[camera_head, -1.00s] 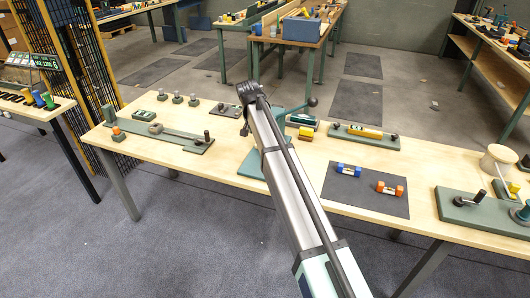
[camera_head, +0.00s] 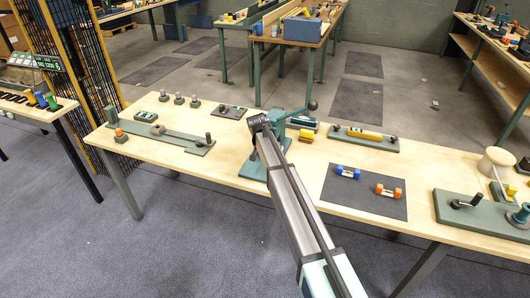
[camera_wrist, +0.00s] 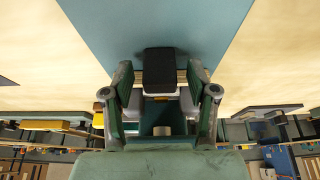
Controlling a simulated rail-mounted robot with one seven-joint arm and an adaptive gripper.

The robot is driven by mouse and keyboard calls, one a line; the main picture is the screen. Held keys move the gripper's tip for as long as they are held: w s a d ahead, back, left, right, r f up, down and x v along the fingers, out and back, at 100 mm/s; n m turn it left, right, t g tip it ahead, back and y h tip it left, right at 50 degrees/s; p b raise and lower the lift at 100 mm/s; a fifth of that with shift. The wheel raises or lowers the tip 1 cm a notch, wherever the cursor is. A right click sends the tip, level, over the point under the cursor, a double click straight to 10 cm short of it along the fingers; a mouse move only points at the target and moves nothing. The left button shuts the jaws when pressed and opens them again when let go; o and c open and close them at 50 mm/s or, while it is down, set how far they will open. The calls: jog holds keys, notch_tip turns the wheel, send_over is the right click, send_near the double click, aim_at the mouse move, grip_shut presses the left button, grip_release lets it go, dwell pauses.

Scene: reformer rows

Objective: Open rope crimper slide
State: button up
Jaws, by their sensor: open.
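The rope crimper (camera_head: 279,121) looks to be the green press with a ball-ended lever, on a green base plate (camera_head: 252,172) at the middle of the long table. My arm covers part of it in the head view. In the wrist view my gripper (camera_wrist: 160,76) is open, with one finger on each side of a dark block (camera_wrist: 160,66) with a pale lower edge. This block seems to belong to the crimper's slide. It stands in front of the blue-green plate (camera_wrist: 150,22). I cannot tell whether the fingers touch it. The head view hides my fingertips.
A green plate with a rod (camera_head: 175,136) lies left on the table (camera_head: 228,165). Right of the crimper are a dark mat (camera_head: 362,200) with blue and orange pieces, a fixture with a yellow bar (camera_head: 364,136) and a spool (camera_head: 496,160).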

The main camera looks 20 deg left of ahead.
aim_at(259, 170)
jog(key=shift+f, duration=0.1)
grip_shut()
jog(key=s, duration=0.3)
jog(key=s+b, duration=0.1)
jog(key=s, duration=0.5)
jog(key=shift+s+a+b, duration=0.25)
jog(key=shift+s+b, duration=0.05)
jog(key=shift+s, duration=0.05)
grip_release()
jog(key=shift+w, duration=0.1)
jog(key=v, duration=1.2)
